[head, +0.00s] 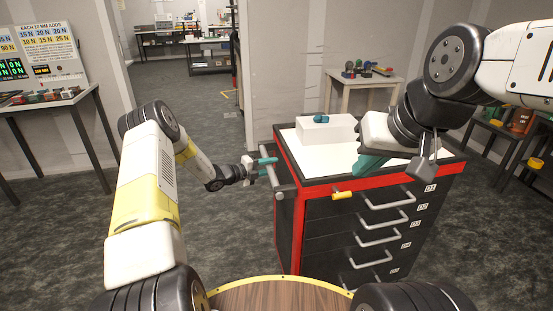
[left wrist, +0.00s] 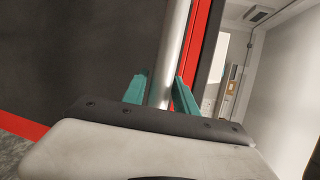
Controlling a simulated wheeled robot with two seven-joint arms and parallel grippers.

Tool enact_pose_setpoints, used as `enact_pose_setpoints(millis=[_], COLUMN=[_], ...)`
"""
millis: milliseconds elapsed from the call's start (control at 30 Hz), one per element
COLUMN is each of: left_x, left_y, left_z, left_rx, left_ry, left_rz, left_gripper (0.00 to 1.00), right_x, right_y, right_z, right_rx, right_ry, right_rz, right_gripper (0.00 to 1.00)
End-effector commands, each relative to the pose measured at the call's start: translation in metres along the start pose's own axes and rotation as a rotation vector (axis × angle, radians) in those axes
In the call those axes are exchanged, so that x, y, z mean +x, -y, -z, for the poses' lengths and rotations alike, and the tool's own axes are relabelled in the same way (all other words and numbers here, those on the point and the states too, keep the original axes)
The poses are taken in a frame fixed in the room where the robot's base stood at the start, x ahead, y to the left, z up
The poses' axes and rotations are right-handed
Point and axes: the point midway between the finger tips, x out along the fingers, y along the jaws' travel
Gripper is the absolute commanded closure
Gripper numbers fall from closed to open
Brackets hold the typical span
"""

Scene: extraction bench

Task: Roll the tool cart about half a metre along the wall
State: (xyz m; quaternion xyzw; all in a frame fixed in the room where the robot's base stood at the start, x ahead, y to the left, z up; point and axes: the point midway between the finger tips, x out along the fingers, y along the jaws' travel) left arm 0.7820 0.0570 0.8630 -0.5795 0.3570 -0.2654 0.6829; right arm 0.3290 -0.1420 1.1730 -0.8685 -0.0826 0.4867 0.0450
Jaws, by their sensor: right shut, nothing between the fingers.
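The tool cart (head: 290,236) is a black cabinet with red edges, a white top and several labelled drawers with silver pulls. It stands right of centre in the head view. My left gripper (head: 268,168) is at this bar. In the left wrist view the bar (left wrist: 174,50) passes between its teal fingers; whether they press on it I cannot tell. My right gripper (head: 370,163) is shut and empty over the right part of the cart top, partly hidden by its arm.
A white box (head: 326,129) with small teal items sits on the cart top. A yellow piece (head: 343,195) is at the cart's front edge. A small table (head: 364,83) stands behind, a bench (head: 52,104) at left, another at right. Floor (head: 208,115) left of the cart is clear.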

Motion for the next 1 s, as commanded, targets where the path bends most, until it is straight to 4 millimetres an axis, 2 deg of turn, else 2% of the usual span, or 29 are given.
enact_pose_setpoints(millis=[100,200,467,500,667,1000], left_x=[0.015,0.021,0.022,0.022,0.022,0.022], left_y=[0.0,0.0,0.0,0.0,0.0,0.0], left_z=[0.0,0.0,-0.001,-0.001,0.0,0.0], left_rx=[0.001,0.001,0.001,0.001,0.001,0.001], left_ry=[-0.001,0.0,0.001,0.001,0.001,0.0], left_rz=[0.0,0.0,-0.001,0.0,-0.001,-0.001], left_gripper=[0.66,0.66,0.66,0.68,0.99,1.0], right_x=[0.0,0.0,0.0,0.0,0.0,0.0], right_y=[0.0,0.0,0.0,0.0,0.0,0.0], right_z=[0.0,0.0,0.0,0.0,0.0,0.0], right_rx=[0.0,0.0,0.0,0.0,0.0,0.0], right_ry=[0.0,0.0,0.0,0.0,0.0,0.0], right_rz=[0.0,0.0,0.0,0.0,0.0,0.0], right_gripper=[1.0,1.0,1.0,1.0,1.0,1.0])
